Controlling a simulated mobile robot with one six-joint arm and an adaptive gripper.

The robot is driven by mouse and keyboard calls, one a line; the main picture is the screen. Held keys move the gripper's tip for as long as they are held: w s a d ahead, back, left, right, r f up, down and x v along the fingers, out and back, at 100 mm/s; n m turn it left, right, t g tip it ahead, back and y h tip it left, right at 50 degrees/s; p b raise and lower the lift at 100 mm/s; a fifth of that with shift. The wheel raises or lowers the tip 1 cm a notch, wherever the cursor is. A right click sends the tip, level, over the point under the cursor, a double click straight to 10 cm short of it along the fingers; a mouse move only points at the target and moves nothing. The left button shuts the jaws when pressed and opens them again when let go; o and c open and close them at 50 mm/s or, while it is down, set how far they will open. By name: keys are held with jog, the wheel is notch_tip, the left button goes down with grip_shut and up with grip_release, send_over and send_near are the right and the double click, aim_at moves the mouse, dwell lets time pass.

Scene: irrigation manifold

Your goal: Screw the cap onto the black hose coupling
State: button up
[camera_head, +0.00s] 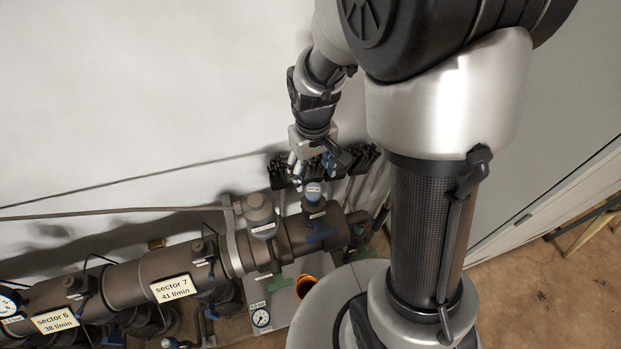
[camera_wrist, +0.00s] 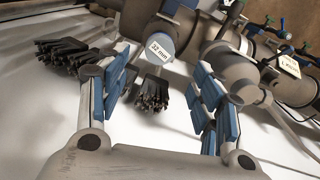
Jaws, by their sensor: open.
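My gripper (camera_head: 314,160) is open and empty, high beside the right end of the pipe manifold. In the wrist view its blue-padded fingers (camera_wrist: 162,68) stand wide apart. A round grey-blue end labelled 32 mm (camera_wrist: 161,47) shows beyond and between the fingertips, apart from the pads. In the head view a blue-and-grey fitting with a pale label (camera_head: 313,189) stands upright on the manifold just below my gripper; it appears to be the same part. I cannot tell whether it is the cap, and I cannot pick out a black hose coupling for certain.
The thick brown manifold (camera_head: 130,283) runs along the white wall. Black bristly bundles (camera_head: 364,156) sit near my gripper; one (camera_wrist: 153,94) shows between the fingers. A grey domed fitting (camera_head: 259,208), a sector 7 sign (camera_head: 171,289) and a gauge (camera_head: 261,317) are nearby.

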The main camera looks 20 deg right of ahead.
aim_at(314, 190)
notch_tip(314, 190, down, 8)
jog(key=shift+r+b, duration=0.1)
jog(key=shift+b, duration=0.3)
jog(key=shift+c, duration=0.6)
jog(key=c, duration=1.1)
jog(key=m, duration=0.4)
jog(key=shift+s+b, duration=0.1)
jog(key=shift+b, duration=0.2)
jog(key=shift+m, duration=0.3)
jog(key=m, duration=0.3)
jog(key=shift+s, duration=0.15)
jog(key=shift+m, duration=0.9)
jog(key=shift+c, duration=0.3)
